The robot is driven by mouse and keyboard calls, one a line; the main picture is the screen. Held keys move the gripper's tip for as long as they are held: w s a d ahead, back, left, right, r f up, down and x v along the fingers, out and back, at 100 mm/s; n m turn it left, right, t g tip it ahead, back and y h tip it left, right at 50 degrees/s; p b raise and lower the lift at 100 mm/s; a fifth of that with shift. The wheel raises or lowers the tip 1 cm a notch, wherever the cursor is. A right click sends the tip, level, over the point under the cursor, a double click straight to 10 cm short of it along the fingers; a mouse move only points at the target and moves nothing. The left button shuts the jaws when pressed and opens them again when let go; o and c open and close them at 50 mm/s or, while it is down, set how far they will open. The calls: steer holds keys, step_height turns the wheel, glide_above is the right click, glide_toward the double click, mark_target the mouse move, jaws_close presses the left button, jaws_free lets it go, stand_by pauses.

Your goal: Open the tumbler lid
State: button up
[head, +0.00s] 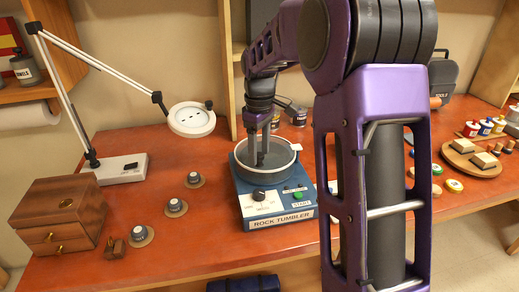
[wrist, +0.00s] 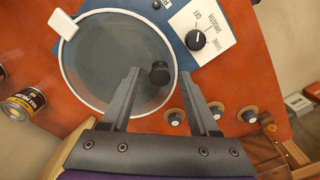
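The rock tumbler (head: 268,203) stands on the orange bench, a blue box with a dial and a green button on its front. Its round grey lid (wrist: 105,60) has a pale rim and a white tab (wrist: 61,21); it looks closed on the drum. A dark round knob (wrist: 160,73) stands up from the lid. My gripper (head: 259,152) is over the lid, pointing down. In the wrist view my gripper (wrist: 161,80) is open, with the knob between or just beyond its fingertips. I cannot tell whether either finger touches it.
Left of the tumbler are small round dark-topped pieces (head: 175,207), a wooden drawer box (head: 60,214) and a white lamp (head: 191,119). Cans (head: 298,114) stand behind. A wooden board with blocks (head: 471,159) lies to the right. My arm hides part of the bench.

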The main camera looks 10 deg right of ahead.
jaws_close()
stand_by(1.3)
